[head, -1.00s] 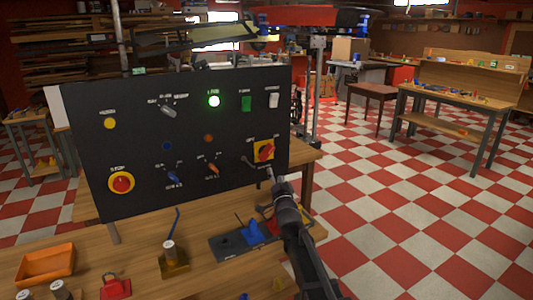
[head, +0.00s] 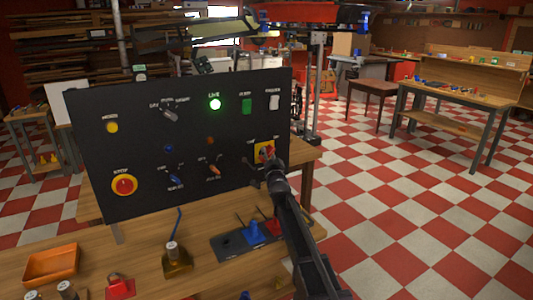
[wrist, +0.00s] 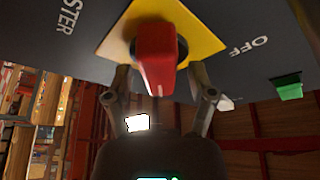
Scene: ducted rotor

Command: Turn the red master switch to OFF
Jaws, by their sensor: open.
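The red master switch (head: 267,149) sits on a yellow plate (head: 257,147) at the lower right of the black panel. My gripper (head: 271,164) is in front of it and hides part of it. In the wrist view the red handle (wrist: 156,55) stands out from its yellow plate (wrist: 203,38), between the two open fingers of my gripper (wrist: 161,80). The fingers look apart from the handle on both sides. The letters "STER" (wrist: 68,15) show left of the plate and "OFF" (wrist: 248,47) right of it. Whether a fingertip touches the plate I cannot tell.
The black panel (head: 130,140) also holds a lit green LIVE lamp (head: 215,104), a red STOP button (head: 124,185) and several smaller knobs. On the bench below are an orange tray (head: 52,264) and a dark block with blue and red parts (head: 232,243). Open checkered floor lies right.

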